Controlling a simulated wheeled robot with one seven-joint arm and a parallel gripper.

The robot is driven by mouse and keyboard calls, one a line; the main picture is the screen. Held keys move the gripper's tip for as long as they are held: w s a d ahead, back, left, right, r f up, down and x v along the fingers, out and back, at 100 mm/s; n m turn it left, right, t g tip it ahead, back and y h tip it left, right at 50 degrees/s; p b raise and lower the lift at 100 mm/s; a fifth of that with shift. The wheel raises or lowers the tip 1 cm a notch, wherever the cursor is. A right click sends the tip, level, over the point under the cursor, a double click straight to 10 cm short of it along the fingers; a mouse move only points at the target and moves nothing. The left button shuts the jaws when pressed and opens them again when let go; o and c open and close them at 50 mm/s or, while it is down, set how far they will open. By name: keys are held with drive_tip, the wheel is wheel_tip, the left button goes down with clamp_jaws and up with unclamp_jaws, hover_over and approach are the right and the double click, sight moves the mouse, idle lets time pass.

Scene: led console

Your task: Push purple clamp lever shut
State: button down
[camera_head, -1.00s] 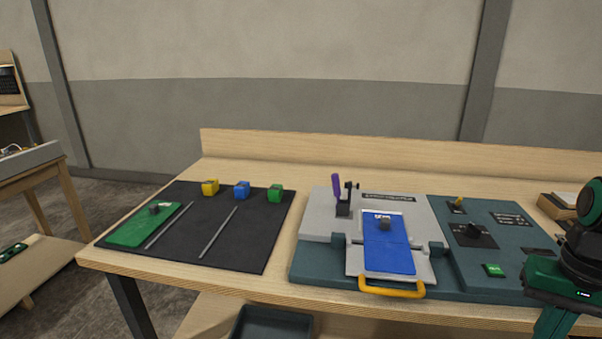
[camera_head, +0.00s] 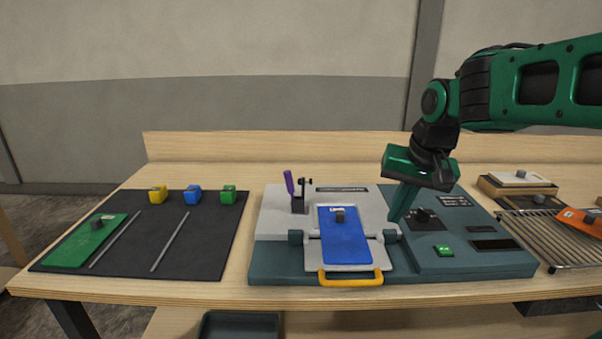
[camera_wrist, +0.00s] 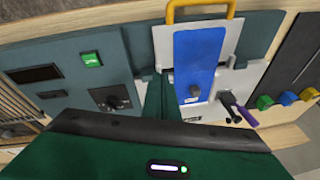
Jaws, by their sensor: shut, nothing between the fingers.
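The purple clamp lever (camera_head: 289,182) stands nearly upright on its dark clamp base (camera_head: 299,205), at the back left of the console's grey plate (camera_head: 270,214). In the wrist view the purple lever (camera_wrist: 245,116) shows at the right, apart from my gripper. My gripper (camera_head: 395,218) is shut and empty. It points down over the console, to the right of the blue board (camera_head: 344,238) and well to the right of the lever. In the wrist view my gripper's fingers (camera_wrist: 161,95) show in the middle; their tips are hard to make out.
The blue board with its knob lies in a holder with a yellow handle (camera_head: 350,278). A control panel with a black knob (camera_head: 423,215) and a green button (camera_head: 443,251) is at right. A black mat (camera_head: 215,235) with coloured blocks is at left. A wire rack (camera_head: 550,236) is at far right.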

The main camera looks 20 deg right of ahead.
drive_tip(key=w+a+r+t+y, duration=0.1)
drive_tip(key=w+a+r+t, duration=0.1)
drive_tip(key=w+a+r, duration=0.4)
drive_tip(key=w+a+r+t+y, duration=0.1)
drive_tip(key=w+a+r, duration=0.25)
drive_tip(key=w, duration=0.35)
hover_over(289, 186)
drive_tip(key=s+d, duration=0.2)
wheel_tip(289, 186, down, 8)
drive_tip(key=shift+d, duration=0.2)
